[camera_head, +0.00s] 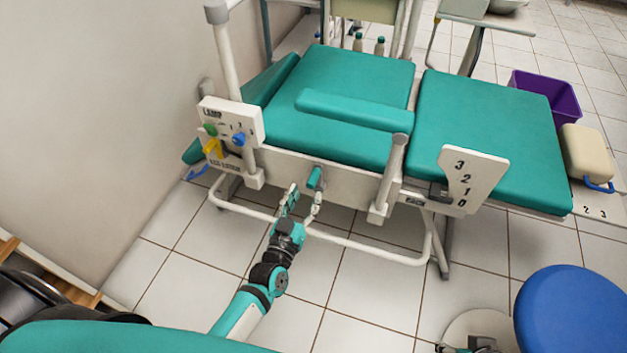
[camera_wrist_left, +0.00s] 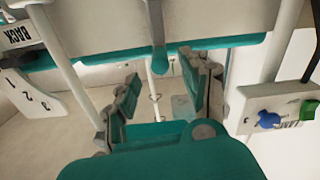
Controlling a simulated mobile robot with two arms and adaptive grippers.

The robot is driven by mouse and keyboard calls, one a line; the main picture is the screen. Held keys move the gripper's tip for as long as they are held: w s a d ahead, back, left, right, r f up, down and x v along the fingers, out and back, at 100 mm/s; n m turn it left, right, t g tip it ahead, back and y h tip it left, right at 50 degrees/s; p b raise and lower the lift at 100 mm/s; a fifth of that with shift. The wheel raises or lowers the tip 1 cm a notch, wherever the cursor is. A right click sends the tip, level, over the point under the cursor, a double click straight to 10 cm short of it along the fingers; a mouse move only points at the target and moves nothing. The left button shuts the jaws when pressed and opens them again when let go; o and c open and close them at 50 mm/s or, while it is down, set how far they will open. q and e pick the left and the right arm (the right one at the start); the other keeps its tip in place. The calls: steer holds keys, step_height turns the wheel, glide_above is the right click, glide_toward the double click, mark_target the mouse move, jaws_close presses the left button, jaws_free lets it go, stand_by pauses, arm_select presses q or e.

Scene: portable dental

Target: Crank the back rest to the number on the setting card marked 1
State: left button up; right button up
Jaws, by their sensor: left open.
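A teal crank grip (camera_head: 315,178) sticks out from the near side of the teal dental chair (camera_head: 340,85), below its long side rail. My left gripper (camera_head: 303,195) is open at the grip, its fingers apart on either side and apparently not closed on it. In the left wrist view the grip (camera_wrist_left: 158,60) hangs between the open fingers (camera_wrist_left: 160,92), picture upside down. A white number plate (camera_head: 470,182) with 3, 2, 1, 0 stands on the chair's side; a dark pointer sits near its lower left. No setting card is readable.
A white panel (camera_head: 230,122) with green and blue knobs and a yellow part is at the left. A blue stool (camera_head: 572,308) stands at the lower right. A purple bin (camera_head: 545,92) is behind the chair.

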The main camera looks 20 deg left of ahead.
mark_target(310, 187)
arm_select(q)
steer(key=w+b, duration=0.1)
steer(key=w, duration=0.5)
steer(key=shift+w+d, duration=0.1)
steer(key=shift+w, duration=0.35)
arm_select(e)
steer(key=w+a+r+t+y, duration=0.1)
steer(key=w+a+t, duration=0.1)
steer(key=w, duration=0.4)
steer(key=shift+w+r+t, duration=0.35)
steer(key=shift+w+t, duration=0.05)
steer(key=shift+t, duration=0.5)
arm_select(q)
jaws_close()
